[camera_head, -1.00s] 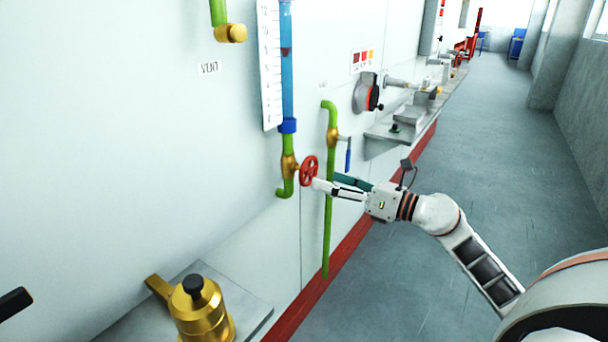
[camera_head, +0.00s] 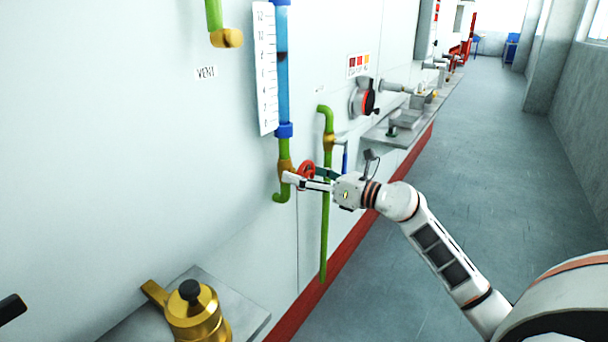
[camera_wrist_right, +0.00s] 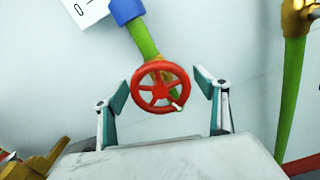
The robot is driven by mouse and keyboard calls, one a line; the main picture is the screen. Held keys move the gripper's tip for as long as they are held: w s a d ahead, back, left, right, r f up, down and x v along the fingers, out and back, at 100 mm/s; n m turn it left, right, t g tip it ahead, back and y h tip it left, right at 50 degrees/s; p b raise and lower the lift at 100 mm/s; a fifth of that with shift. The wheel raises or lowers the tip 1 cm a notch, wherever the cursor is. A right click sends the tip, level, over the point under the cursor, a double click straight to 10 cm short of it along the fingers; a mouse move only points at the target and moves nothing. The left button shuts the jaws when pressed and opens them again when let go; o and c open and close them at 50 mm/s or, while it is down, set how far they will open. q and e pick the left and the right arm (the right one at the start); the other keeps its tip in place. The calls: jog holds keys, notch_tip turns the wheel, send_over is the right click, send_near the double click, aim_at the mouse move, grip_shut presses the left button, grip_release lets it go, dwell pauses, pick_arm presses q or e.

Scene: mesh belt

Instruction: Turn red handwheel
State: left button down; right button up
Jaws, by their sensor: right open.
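The red handwheel (camera_head: 307,169) sits on a brass valve at the lower end of the blue sight tube, on the pale wall. In the right wrist view the handwheel (camera_wrist_right: 160,88) shows its whole rim and spokes, with a small pale knob low on the rim. My right gripper (camera_head: 308,181) is at the handwheel and partly covers it in the head view. In the wrist view its open fingers (camera_wrist_right: 165,88) stand on either side of the wheel, with a gap to the rim on each side. The dark tip at the left edge of the head view may be my left gripper (camera_head: 12,308).
A green pipe (camera_head: 325,230) with a blue lever runs down just right of the handwheel. A gold pot-shaped fitting (camera_head: 195,315) stands on a grey shelf (camera_head: 250,320) at lower left. A white scale (camera_head: 265,70) is above. The floor (camera_head: 480,200) to the right is clear.

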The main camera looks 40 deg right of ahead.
pick_arm(q)
jog(key=shift+r, duration=0.1)
pick_arm(e)
jog(key=shift+c, duration=0.8)
jog(key=c, duration=1)
jog(key=shift+o, duration=0.2)
jog(key=shift+r+p, duration=0.2)
jog(key=shift+p, duration=0.15)
jog(key=shift+r+m+p, duration=0.2)
jog(key=shift+m+p, duration=0.5)
jog(key=m+p, duration=0.2)
jog(key=p, duration=0.1)
jog(key=shift+r, duration=0.1)
jog(key=shift+m+p, duration=1)
jog(key=shift+p, duration=0.25)
jog(key=shift+d+f+m+p, duration=0.1)
jog(key=shift+f+m+p, duration=0.15)
jog(key=shift+m+p, duration=0.6)
pick_arm(q)
notch_tip(320, 180, up, 11)
jog(key=w+d+p, duration=0.1)
jog(key=p, duration=0.2)
jog(key=shift+d+h, duration=0.15)
jog(key=shift+h, duration=0.15)
pick_arm(e)
jog(key=shift+f+m, duration=0.2)
jog(key=shift+m, duration=0.55)
jog(key=shift+f+m, duration=0.15)
jog(key=shift+m, duration=0.55)
